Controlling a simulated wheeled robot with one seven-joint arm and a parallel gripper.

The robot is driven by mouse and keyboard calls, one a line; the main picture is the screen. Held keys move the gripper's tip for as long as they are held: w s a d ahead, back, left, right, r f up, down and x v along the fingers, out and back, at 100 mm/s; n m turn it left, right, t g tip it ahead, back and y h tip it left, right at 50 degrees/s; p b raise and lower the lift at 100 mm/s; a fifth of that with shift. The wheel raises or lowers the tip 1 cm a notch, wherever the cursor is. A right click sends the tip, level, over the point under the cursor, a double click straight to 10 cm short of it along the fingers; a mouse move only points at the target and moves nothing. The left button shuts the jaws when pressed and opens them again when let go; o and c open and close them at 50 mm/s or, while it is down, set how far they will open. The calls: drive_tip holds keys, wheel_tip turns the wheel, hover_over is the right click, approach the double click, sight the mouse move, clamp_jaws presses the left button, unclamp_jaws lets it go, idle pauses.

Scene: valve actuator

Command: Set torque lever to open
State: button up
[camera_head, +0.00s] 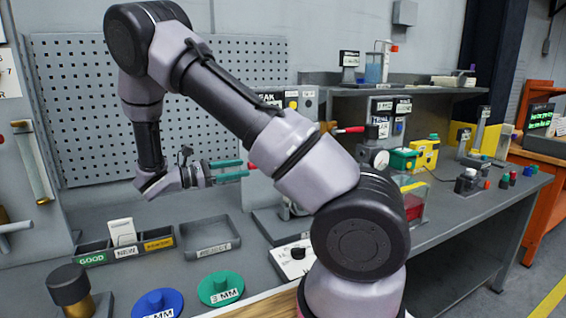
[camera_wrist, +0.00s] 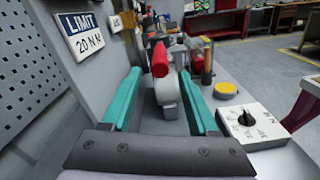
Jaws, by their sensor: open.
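The lever with a red grip (camera_wrist: 160,58) stands ahead of my gripper in the wrist view. Its grey body (camera_wrist: 167,97) shows between the two teal fingers. In the head view a small red tip (camera_head: 252,166) shows just beyond my fingertips; most of the lever there is hidden behind my arm. My gripper (camera_wrist: 161,74) is open, with one finger on each side of the lever. It also shows in the head view (camera_head: 246,170), pointing right. I see a gap between each finger and the lever, and cannot tell how deep the lever sits between them.
A sign reading LIMIT 20 N (camera_wrist: 82,33) is on the panel to the left. A white box with a black knob (camera_wrist: 250,122) is at the right, with a yellow button (camera_wrist: 226,90) behind it. An empty grey tray (camera_head: 210,239) and labelled bins (camera_head: 125,247) lie on the bench.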

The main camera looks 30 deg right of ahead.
drive_tip(key=d, duration=1.1)
clamp_jaws()
idle(1.2)
